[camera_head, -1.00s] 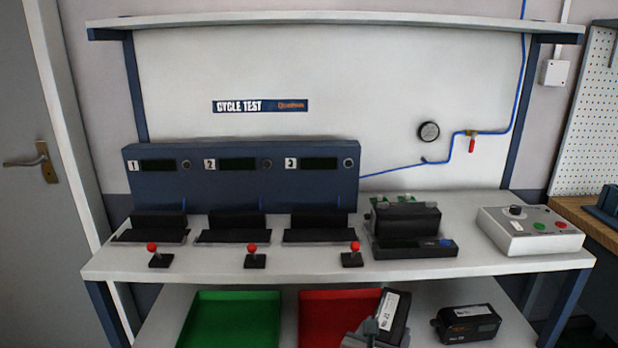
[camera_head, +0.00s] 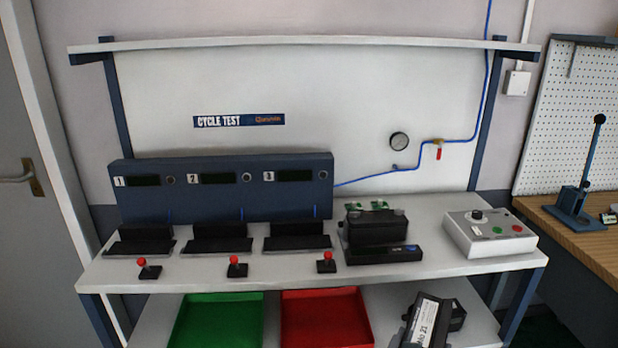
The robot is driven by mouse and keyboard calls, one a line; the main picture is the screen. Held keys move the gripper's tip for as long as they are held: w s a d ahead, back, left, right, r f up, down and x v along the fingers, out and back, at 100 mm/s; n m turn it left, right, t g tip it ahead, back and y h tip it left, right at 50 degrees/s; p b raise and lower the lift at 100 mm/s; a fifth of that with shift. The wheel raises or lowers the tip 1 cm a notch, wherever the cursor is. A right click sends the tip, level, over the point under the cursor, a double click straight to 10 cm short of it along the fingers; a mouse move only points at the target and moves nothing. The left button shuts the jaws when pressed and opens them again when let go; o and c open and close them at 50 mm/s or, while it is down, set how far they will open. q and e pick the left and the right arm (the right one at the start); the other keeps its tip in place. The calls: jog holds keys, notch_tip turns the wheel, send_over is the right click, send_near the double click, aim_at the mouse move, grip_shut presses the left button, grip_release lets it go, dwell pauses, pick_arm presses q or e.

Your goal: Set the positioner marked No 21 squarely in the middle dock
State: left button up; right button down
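The positioner marked No 21 (camera_head: 430,322) is a dark block with a white label, tilted, at the bottom right in front of the lower shelf. A small grey part of my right gripper (camera_head: 398,341) shows at its lower left, and the gripper appears shut on it. The fingertips are mostly hidden or cut off by the frame's edge. The middle dock (camera_head: 217,246), under display 2, is a low black cradle on the bench top and looks empty. My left gripper is not in view.
Docks 1 (camera_head: 140,247) and 3 (camera_head: 297,243) flank it and look empty. Red-knobbed levers (camera_head: 237,268) stand in front. A black unit (camera_head: 378,232) and grey control box (camera_head: 489,235) stand right.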

jog(key=shift+w+r, duration=0.1)
jog(key=shift+w, duration=0.05)
jog(key=shift+w+n+t+y, duration=0.3)
jog(key=shift+w+n+y, duration=0.1)
jog(key=shift+w+n, duration=0.15)
jog(key=shift+w+a+f+n+t+y, duration=0.15)
jog(key=shift+w+f+n+t+y, duration=0.3)
jog(key=shift+w+n+y, duration=0.45)
jog(key=shift+w+f+n+y, duration=0.25)
jog(key=shift+f+n+y, duration=0.45)
jog(key=shift+y, duration=0.4)
jog(key=shift+f+n+y, duration=0.75)
jog(key=shift+f+y, duration=0.05)
jog(key=shift+d, duration=0.2)
